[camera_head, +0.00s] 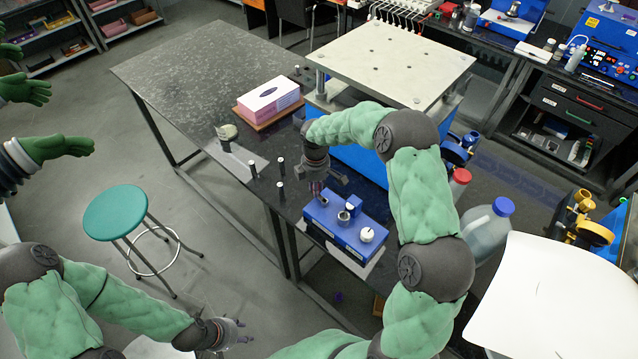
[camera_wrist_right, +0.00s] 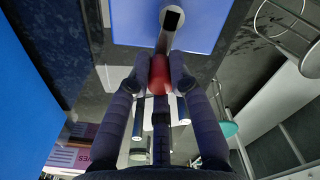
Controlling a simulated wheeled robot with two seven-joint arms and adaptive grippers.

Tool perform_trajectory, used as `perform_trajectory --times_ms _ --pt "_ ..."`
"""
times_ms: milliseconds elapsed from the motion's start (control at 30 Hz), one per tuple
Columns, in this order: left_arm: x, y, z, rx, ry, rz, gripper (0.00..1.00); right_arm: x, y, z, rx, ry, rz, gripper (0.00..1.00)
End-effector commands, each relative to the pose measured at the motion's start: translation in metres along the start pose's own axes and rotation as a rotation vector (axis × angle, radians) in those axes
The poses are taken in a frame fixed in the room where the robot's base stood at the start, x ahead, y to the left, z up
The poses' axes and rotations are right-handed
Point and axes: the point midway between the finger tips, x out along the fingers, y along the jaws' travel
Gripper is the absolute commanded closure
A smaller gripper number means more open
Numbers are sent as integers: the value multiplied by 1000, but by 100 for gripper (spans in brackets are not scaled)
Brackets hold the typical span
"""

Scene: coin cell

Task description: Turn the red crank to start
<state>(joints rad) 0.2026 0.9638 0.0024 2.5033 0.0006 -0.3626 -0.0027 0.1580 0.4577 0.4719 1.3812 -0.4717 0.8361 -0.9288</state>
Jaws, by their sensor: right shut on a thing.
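The red crank handle (camera_wrist_right: 159,75) is between the fingers of my right gripper (camera_wrist_right: 162,80), which is shut on it in the right wrist view. A grey metal crank arm (camera_wrist_right: 166,38) runs from the handle to a blue face with a dark square socket. In the head view my right gripper (camera_head: 317,188) points down at the left end of the blue device (camera_head: 336,234) and mostly hides the crank. The device carries a white dial (camera_head: 367,235) and a small blue block (camera_head: 354,203). My left gripper (camera_head: 240,331) is open and empty, low over the floor, away from the table.
A large bottle (camera_head: 486,232) stands right of that arm. A green stool (camera_head: 115,212) is on the floor at left.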

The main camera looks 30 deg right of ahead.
Motion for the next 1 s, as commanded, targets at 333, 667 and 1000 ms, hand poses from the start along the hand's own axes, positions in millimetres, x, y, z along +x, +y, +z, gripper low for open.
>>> perform_trajectory --times_ms 333,667,1000 --pt "-12 4 0 0 0 0 60 -1 -11 -8 -314 -1 -2 100" --pt "-19 7 1 0 0 0 60 -1 -19 -11 -522 -3 -1 100" --pt "-21 8 1 0 0 0 60 0 -22 -12 -605 -3 -2 100"
